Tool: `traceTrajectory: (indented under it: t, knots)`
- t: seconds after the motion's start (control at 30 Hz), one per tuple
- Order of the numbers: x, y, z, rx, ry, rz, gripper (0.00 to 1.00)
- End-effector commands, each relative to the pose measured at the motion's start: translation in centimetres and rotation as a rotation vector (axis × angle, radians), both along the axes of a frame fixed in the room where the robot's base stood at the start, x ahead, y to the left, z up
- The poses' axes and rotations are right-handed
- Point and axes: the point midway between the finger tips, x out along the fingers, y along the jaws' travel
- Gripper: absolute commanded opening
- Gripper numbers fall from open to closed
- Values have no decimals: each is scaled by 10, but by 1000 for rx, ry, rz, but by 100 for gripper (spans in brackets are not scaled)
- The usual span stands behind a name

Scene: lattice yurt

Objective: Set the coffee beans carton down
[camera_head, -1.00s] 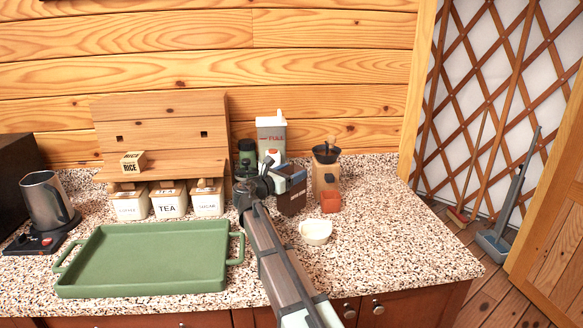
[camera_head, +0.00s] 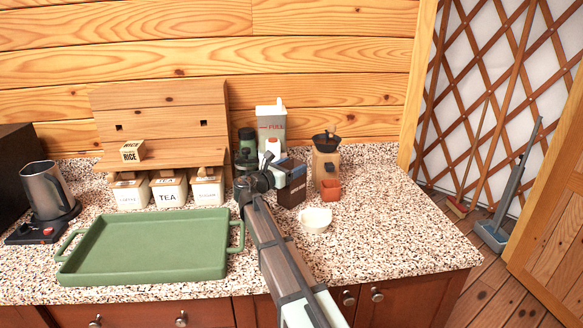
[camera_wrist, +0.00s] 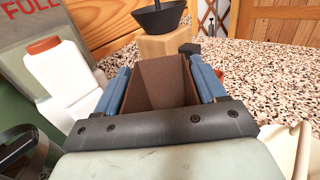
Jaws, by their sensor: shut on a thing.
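The coffee beans carton (camera_head: 290,195) is a dark brown box beside the grinder in the head view. In the wrist view the carton (camera_wrist: 160,82) shows as a brown open-topped box between two blue finger pads. My gripper (camera_wrist: 163,88) is shut on it, with one pad on each side. In the head view my gripper (camera_head: 290,168) is at the carton's top, partly hidden by my wrist. The carton looks upright and is at or just above the speckled counter (camera_head: 400,225). I cannot tell whether its base touches.
A wooden grinder (camera_head: 326,165) and a small orange-red container (camera_head: 330,190) stand right of the carton. A white bowl (camera_head: 315,220) is in front. A bottle (camera_wrist: 65,80) and a "FULL" canister (camera_head: 271,128) stand behind. A green tray (camera_head: 145,248) lies left. The right counter is clear.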

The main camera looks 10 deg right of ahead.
Motion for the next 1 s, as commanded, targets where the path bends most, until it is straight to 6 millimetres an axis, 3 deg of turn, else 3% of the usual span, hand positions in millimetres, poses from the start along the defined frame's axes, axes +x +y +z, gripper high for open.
traceTrajectory:
  t: [0.37,0.4,0.67,1.0]
  knots:
    - [0,0,-6,-1,0,0,28]
    - [0,0,-5,-1,0,0,74]
    - [0,0,-5,-1,-1,0,99]
    - [-3,3,-6,0,0,1,100]
